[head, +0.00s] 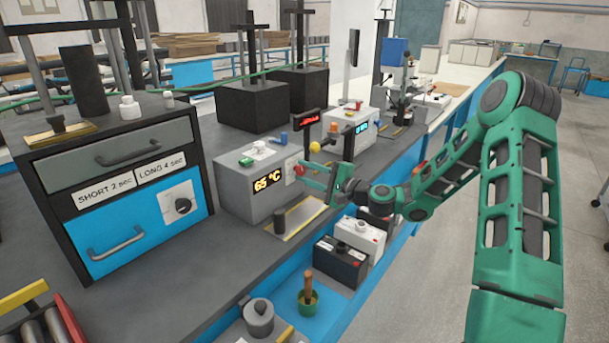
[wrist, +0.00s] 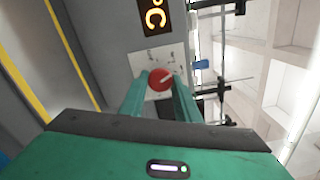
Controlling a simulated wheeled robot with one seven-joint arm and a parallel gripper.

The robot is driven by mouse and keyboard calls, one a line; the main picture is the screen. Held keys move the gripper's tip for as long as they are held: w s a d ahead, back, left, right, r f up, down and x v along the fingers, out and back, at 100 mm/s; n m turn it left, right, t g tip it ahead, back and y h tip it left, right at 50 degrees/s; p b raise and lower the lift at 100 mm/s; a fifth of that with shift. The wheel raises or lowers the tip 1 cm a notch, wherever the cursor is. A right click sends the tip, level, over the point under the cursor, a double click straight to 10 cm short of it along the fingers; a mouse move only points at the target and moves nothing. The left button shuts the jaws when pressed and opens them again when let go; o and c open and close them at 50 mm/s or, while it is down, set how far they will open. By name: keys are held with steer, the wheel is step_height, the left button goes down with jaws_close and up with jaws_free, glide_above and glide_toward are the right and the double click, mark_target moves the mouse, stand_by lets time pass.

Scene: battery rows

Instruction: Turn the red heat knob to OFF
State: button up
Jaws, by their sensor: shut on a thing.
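The red heat knob (wrist: 161,79) sits on a pale plate on the front of a grey heater box (head: 238,197). A white pointer mark on the knob slants up and to the right in the wrist view. The box's display (head: 267,182) reads 65 °C in the head view. My gripper (wrist: 160,88) is shut on the knob, one green finger on each side. In the head view my gripper (head: 305,172) reaches the box's right side, and the knob (head: 299,170) is partly hidden by the fingers. The plate's lettering is too small to read.
A drawer cabinet (head: 110,170) with a black dial (head: 182,206) stands to the left. Black and white batteries (head: 340,264) stand on the blue lower shelf under my forearm. The floor at right is clear.

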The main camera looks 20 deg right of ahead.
steer(key=n, duration=0.6)
steer(key=shift+f+n, duration=0.1)
steer(key=shift+n, duration=0.2)
steer(key=n, duration=0.6)
steer(key=shift+s+f, duration=0.1)
steer(key=shift+s, duration=0.05)
steer(key=shift+n, duration=0.3)
steer(key=o, duration=1)
steer(key=shift+r, duration=0.2)
